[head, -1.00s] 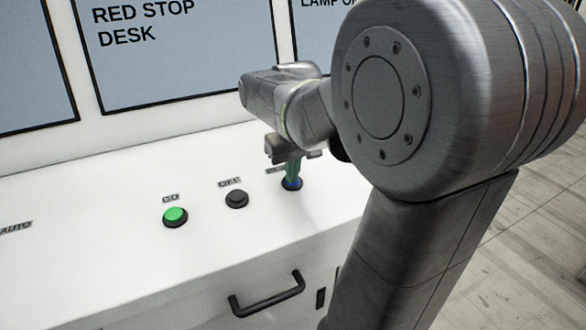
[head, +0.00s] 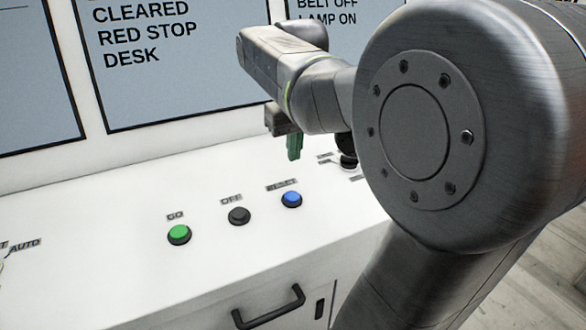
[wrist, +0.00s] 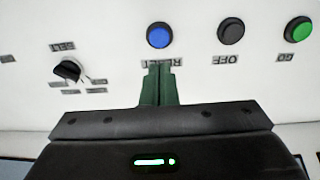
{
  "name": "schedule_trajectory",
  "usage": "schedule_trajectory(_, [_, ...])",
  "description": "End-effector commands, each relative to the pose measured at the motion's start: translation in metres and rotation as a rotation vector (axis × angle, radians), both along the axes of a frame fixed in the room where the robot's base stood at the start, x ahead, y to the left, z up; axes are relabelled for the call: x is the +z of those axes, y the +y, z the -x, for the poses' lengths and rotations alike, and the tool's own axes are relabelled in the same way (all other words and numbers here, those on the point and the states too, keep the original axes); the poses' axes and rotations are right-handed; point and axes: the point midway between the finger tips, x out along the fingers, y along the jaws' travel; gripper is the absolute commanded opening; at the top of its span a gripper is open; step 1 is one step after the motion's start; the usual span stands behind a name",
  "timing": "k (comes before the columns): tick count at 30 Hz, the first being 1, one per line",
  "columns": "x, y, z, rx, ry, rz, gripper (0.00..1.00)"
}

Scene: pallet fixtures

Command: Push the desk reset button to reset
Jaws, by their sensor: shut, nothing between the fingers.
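The blue reset button (head: 291,199) sits on the white desk under a RESET label, in full view and uncovered. It also shows in the wrist view (wrist: 160,36), just past the fingertips. My gripper (head: 294,148) has green fingers that are shut and empty. It hangs above the desk, behind and above the blue button, with a clear gap to it. In the wrist view the closed fingers (wrist: 161,82) overlap the RESET label from this angle.
A dark OFF button (head: 239,216) and a green GO button (head: 179,234) stand left of the blue one. A black selector knob (head: 348,160) is to the right, partly hidden by my arm. Display screens (head: 185,60) rise behind; a drawer handle (head: 268,307) is in front.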

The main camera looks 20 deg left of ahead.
Motion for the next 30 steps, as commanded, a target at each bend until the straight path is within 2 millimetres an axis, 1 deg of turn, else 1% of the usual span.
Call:
schedule_trajectory(1, [0.007, 0.0, 0.0, 0.0, -0.002, -0.002, 0.0])
schedule_trajectory(3, [0.014, -0.001, 0.001, 0.0, -0.001, -0.001, 0.0])
schedule_trajectory(8, [0.022, -0.002, 0.002, 0.0, 0.0, 0.0, 0.0])
schedule_trajectory(24, [0.023, -0.002, 0.002, 0.0, -0.001, 0.0, 0.0])
schedule_trajectory(30, [0.014, -0.001, 0.001, 0.0, 0.0, 0.001, 0.0])
